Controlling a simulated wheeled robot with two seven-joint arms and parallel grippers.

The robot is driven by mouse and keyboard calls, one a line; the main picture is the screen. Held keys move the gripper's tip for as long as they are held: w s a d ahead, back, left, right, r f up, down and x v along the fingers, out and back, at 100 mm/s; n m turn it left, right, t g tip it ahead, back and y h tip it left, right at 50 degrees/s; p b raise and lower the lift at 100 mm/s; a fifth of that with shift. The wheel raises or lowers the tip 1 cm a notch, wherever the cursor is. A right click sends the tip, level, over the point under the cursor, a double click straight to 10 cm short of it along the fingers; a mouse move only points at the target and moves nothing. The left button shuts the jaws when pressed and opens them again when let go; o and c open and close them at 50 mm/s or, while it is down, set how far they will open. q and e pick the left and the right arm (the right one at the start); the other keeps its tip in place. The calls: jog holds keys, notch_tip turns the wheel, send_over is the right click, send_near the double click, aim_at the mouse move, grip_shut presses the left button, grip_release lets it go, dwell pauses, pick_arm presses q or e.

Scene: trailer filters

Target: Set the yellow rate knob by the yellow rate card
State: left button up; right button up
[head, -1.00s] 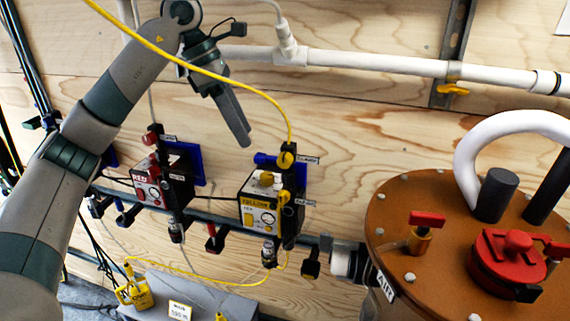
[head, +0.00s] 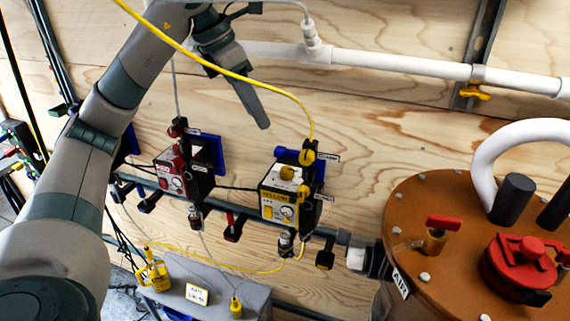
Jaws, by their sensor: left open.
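My right gripper is out of view.
A red-fronted pump box (head: 172,178) hangs left of the yellow one. A yellow hose (head: 235,75) arcs across my left arm to the yellow unit. A brown round tank lid (head: 405,210) with red valves fills the right. A white pipe (head: 400,64) runs above.

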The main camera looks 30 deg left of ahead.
aim_at(286, 169)
pick_arm(q)
jog(key=p+x, duration=0.5)
jog(key=x, duration=1.2)
jog(key=shift+a+f, duration=0.1)
jog(key=shift+f, duration=0.1)
jog(key=shift+c, duration=0.4)
jog(key=c, duration=0.9)
